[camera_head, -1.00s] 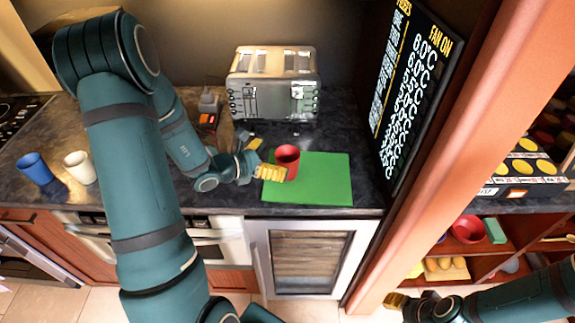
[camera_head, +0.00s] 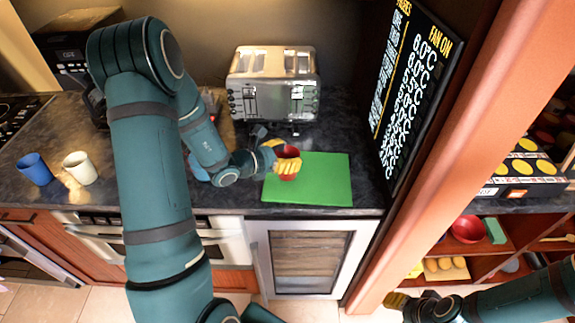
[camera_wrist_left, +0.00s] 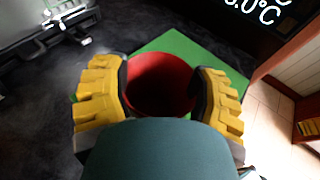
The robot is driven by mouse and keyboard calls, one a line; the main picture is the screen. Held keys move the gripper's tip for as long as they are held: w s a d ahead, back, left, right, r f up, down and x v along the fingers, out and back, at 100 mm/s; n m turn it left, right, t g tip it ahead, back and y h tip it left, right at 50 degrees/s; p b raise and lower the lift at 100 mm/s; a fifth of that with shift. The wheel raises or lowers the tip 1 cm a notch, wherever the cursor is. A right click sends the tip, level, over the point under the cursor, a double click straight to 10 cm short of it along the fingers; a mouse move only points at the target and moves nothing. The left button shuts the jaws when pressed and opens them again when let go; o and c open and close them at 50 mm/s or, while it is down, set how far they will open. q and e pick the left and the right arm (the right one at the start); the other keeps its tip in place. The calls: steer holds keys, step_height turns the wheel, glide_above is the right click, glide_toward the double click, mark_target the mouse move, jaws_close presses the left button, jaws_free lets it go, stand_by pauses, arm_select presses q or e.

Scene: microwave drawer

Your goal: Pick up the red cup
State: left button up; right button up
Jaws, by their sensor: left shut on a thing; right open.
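The red cup (camera_head: 289,151) stands upright at the left part of the green mat (camera_head: 325,180) on the dark counter. My left gripper (camera_head: 287,159) has its yellow fingers on either side of the cup and is shut on it. In the left wrist view the cup (camera_wrist_left: 160,84) sits between the two yellow fingers (camera_wrist_left: 163,92), its open top facing the camera. My right gripper (camera_head: 397,301) is open and empty at the lower right, low in front of the shelf, far from the cup.
A silver toaster (camera_head: 272,84) stands behind the mat. A blue cup (camera_head: 35,169) and a white cup (camera_head: 80,168) stand at the counter's left. A dark menu board (camera_head: 411,90) and a pink post (camera_head: 470,130) bound the right side. The right part of the mat is clear.

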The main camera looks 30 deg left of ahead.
arm_select(q)
step_height(320, 180, up, 20)
steer(key=p, duration=0.8)
stand_by(0.5)
steer(key=m+y+b, duration=0.1)
steer(key=m+b, duration=0.1)
steer(key=b, duration=0.4)
steer(key=m+t+y+b, duration=0.1)
steer(key=m+b, duration=0.1)
steer(key=b, duration=0.4)
